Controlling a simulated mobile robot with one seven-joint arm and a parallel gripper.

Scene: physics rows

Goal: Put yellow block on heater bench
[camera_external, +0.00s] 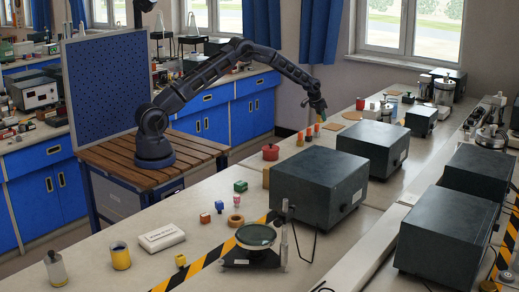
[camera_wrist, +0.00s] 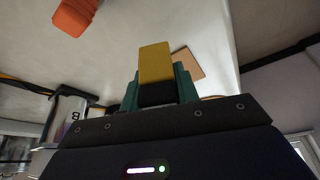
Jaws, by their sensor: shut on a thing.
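My gripper (camera_external: 318,105) hangs at the end of the outstretched arm, above the far part of the long workbench. In the wrist view my gripper's teal fingers (camera_wrist: 157,90) are shut on a yellow block (camera_wrist: 155,62), which sticks out beyond the fingertips. The block is too small to make out clearly in the external view. The pale worktop (camera_external: 225,196) lies below the gripper, and the block appears held above it. I cannot tell which surface or device here is the heater bench.
A tan flat square (camera_wrist: 188,63) lies beyond the block in the wrist view, near an orange object (camera_wrist: 75,14) and a silver cylinder (camera_wrist: 66,116). Large dark boxes (camera_external: 318,185) and (camera_external: 374,145) stand nearer the camera.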

